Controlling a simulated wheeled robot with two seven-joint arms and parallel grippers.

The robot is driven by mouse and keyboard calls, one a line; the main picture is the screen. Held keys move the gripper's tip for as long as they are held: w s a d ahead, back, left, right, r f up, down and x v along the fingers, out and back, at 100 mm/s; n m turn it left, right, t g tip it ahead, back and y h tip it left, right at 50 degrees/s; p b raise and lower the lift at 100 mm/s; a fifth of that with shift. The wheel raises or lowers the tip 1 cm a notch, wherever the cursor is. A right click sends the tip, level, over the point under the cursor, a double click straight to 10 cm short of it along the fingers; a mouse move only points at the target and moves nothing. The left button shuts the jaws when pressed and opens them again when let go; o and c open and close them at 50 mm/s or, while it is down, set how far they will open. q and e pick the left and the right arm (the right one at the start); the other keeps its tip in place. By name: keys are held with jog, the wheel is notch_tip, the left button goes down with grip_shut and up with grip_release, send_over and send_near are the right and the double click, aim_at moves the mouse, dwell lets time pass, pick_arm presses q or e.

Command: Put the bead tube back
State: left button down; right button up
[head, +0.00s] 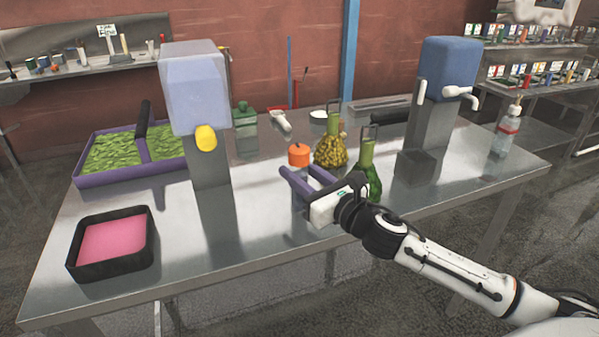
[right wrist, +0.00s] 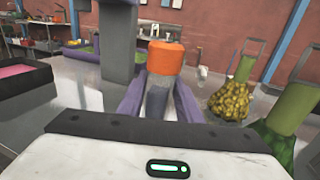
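A clear tube with an orange cap (head: 299,154), which looks like the bead tube, stands upright near the middle of the metal table. My right gripper (head: 291,173) reaches it from the front right, its purple fingers spread to either side of the tube. In the right wrist view, the tube's orange cap (right wrist: 165,57) shows above and between the fingertips (right wrist: 159,84). The fingers look open; contact with the tube cannot be made out. The fingers hide part of the tube's body. My left gripper is not in view.
A flask of yellow beads (head: 331,151) and a green one (head: 368,183) stand close right of the tube. A grey dispenser with a blue top (head: 193,88) is at left, another (head: 447,70) at right. A black-rimmed pink tray (head: 72,257) lies at front left.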

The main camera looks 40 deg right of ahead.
jog(key=o, duration=0.4)
jog(key=s+b, duration=0.1)
jog(key=s, duration=1.1)
jog(key=shift+d+r, duration=0.1)
jog(key=shift+d, duration=0.05)
